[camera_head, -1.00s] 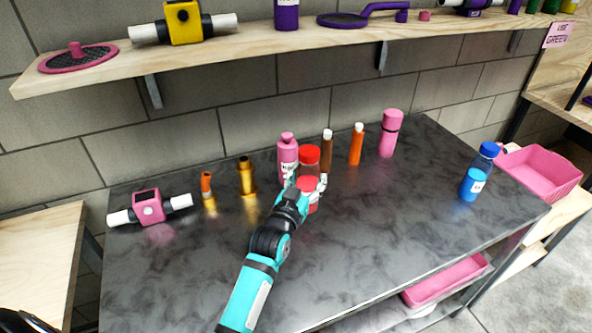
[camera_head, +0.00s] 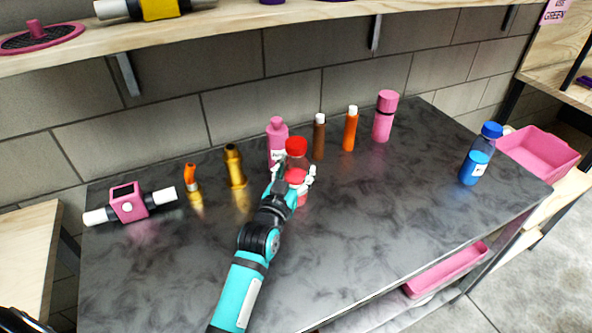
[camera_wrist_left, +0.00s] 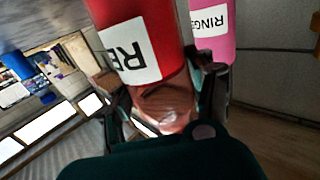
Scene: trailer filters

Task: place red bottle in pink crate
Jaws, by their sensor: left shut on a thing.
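The red bottle (camera_head: 296,148), with a red cap and a white label, stands upright near the middle of the dark table. My left gripper (camera_head: 293,176) is shut around it from the front. In the left wrist view the red bottle (camera_wrist_left: 150,38) fills the space between the fingers, its label partly visible. I cannot tell whether its base touches the table. One pink crate (camera_head: 540,153) is at the right, beyond the table. Another pink crate (camera_head: 447,270) is below the table top at the lower right. My right gripper is not in view.
A pink bottle (camera_head: 277,138) is close behind the red one. Brown (camera_head: 319,138) and orange (camera_head: 350,130) bottles and a pink cylinder (camera_head: 384,118) stand to its right. A blue bottle (camera_head: 477,163) is near the right edge. The front of the table is clear.

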